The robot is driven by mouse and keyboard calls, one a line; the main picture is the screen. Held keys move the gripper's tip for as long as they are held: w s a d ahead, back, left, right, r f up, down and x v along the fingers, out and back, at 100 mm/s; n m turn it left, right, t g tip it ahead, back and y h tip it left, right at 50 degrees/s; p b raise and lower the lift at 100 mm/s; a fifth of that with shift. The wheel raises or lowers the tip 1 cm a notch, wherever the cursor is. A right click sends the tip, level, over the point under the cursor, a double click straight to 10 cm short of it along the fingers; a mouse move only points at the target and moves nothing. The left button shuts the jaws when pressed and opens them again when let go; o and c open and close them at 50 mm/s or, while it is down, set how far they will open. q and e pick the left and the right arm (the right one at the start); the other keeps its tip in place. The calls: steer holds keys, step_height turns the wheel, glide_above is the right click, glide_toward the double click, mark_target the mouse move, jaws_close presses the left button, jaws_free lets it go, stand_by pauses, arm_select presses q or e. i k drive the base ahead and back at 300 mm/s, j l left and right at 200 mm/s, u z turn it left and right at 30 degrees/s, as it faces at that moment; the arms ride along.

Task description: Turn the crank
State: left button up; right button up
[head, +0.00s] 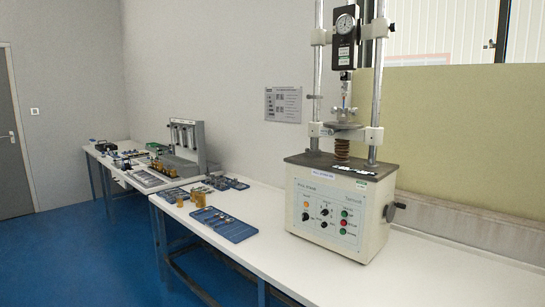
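A cream-coloured testing machine (331,212) with a dark top plate stands on the white bench at the right. Its front carries knobs and coloured buttons. A small dark crank (393,211) sticks out from the right side of its housing, partly seen from the side. Two steel columns rise from the machine, with a dial gauge (345,25) between them and a coiled spring below. Neither of my grippers is in the head view.
The white bench (270,252) runs from the left back to the right front. Blue trays (224,224) and brass-coloured weights lie left of the machine. Another tester (186,146) stands further back. Blue floor (90,255) is free at the left. A yellowish panel (465,160) stands behind.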

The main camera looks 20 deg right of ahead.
mark_target(390, 212)
steer(key=i+l+z, duration=0.35)
steer(key=i+z, duration=0.35)
steer(key=i, duration=0.15)
steer(key=i+z, duration=0.4)
steer(key=i+l, duration=0.05)
steer(key=i, duration=0.05)
